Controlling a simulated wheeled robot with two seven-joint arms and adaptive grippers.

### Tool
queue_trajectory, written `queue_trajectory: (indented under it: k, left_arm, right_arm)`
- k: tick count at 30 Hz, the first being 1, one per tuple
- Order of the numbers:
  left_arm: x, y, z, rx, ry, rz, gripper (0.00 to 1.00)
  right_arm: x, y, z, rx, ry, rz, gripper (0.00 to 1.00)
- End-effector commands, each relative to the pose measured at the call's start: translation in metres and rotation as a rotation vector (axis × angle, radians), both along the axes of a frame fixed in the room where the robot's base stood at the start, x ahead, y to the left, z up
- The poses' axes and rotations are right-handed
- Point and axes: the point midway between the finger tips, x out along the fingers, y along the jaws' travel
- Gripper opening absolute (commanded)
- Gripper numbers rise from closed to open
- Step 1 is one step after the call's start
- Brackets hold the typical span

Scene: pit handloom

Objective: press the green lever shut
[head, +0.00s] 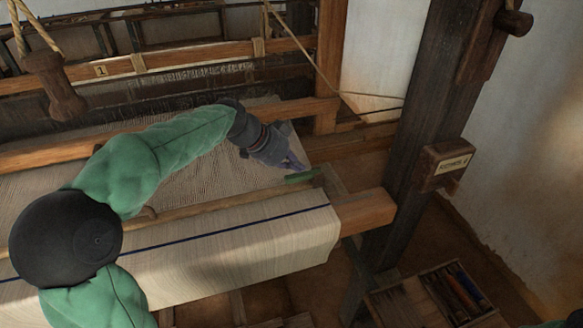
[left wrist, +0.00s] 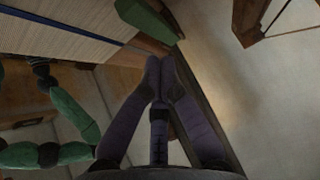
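The green lever (head: 302,176) lies near the right end of the cloth beam, beside a dark upright bracket. It looks tilted slightly up to the right. My left gripper (head: 297,164) is just above and behind the lever, pointing right and down. In the left wrist view the green lever (left wrist: 147,20) is just beyond the fingertips of my left gripper (left wrist: 160,62). The fingers are together with nothing between them. I cannot tell whether they touch the lever. My right gripper is not in view.
The cloth-covered beam (head: 230,240) with a blue stripe runs below my left arm. A dark post (head: 410,150) with a labelled wooden block (head: 446,166) stands to the right. A wooden box (head: 430,295) of coloured items sits at the lower right.

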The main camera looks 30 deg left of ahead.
Motion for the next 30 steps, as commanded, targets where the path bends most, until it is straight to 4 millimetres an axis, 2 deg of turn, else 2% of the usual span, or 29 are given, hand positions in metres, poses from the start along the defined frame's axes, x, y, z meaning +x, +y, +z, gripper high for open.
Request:
queue_trajectory:
  k: [1,2,12,18,30]
  left_arm:
    - [0.002,-0.004,0.013,0.0,-0.002,-0.002,0.0]
    - [0.003,-0.005,0.018,0.0,-0.002,-0.002,0.0]
    - [-0.046,0.035,0.027,0.0,-0.001,0.007,0.0]
    - [-0.067,0.051,0.033,-0.001,0.0,0.005,0.0]
    - [-0.075,0.056,0.035,0.0,-0.001,0.0,0.0]
  right_arm:
    - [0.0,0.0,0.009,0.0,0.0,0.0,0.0]
    - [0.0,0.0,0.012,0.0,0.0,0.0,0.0]
    - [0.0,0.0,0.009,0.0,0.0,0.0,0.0]
    - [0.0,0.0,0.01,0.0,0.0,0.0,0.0]
    - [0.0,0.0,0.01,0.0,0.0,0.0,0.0]
